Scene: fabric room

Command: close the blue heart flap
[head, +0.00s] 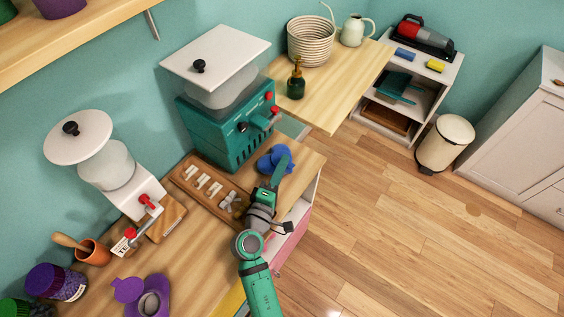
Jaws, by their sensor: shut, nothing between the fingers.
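The blue heart-shaped piece (266,163) lies near the right end of the wooden counter, in front of the green machine. Its outline is partly hidden by my gripper, and I cannot tell whether its flap is raised or flat. My gripper (284,162) is shut and empty, with its green fingers over the right side of the blue piece. I cannot tell whether they touch it.
A wooden tray with white pieces (195,171) lies left of my gripper. The green machine (228,130) stands close behind. A purple piece with its flap open (160,287) lies at the front left.

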